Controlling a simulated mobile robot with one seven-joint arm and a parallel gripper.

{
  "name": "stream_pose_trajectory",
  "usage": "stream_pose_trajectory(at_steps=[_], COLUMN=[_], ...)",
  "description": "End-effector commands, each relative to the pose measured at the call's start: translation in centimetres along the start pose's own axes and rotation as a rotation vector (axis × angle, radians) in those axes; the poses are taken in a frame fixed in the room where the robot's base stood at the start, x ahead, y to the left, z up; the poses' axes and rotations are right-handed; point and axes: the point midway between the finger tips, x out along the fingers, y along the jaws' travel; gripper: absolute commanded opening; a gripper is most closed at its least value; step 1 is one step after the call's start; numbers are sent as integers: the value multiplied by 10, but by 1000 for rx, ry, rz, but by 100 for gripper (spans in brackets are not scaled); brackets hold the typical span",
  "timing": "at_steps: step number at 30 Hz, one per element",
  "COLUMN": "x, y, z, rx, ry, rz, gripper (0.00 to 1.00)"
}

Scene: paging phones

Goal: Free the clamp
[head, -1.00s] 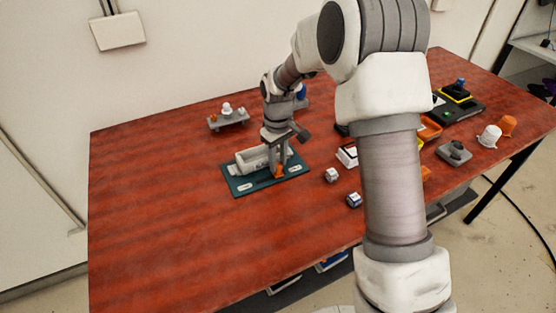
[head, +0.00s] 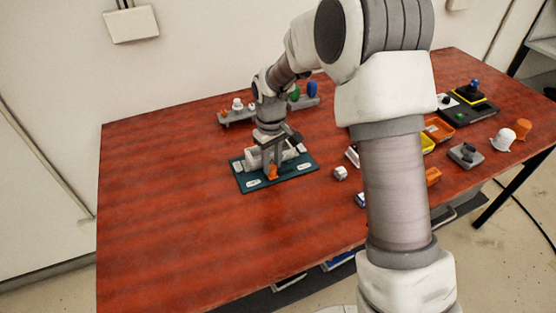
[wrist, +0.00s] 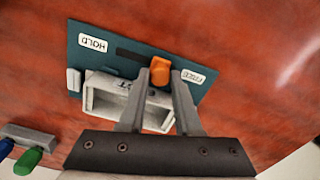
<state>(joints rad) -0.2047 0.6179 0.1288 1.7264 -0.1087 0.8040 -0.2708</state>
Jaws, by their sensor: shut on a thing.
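The clamp is a teal board (head: 245,181) on the red table, also seen in the wrist view (wrist: 205,58). It carries a HOLD label (wrist: 92,43), a FREE label (wrist: 193,77) and a dark slot (wrist: 130,56) between them. An orange handle (wrist: 160,71) sits at the FREE end of the slot; the head view shows it too (head: 272,172). My gripper (wrist: 157,78) is shut on this handle. A whitish hollow block (wrist: 103,100) lies on the board, partly hidden by my fingers.
A grey rack with blue and green pieces (wrist: 28,160) stands behind the board. A second rack with white knobs (head: 237,116) is at the back left. A small whitish cube (head: 340,173) lies right of the board. The left table is clear.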

Motion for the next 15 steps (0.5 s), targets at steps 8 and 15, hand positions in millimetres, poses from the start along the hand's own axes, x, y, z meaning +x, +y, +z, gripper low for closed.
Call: stream_pose_trajectory(at_steps=[8, 15], x=[0, 0], y=[-5, -3], z=[-2, -1], rx=[-4, -3], ry=[3, 2], rz=[-6, -5], gripper=[62, 62])
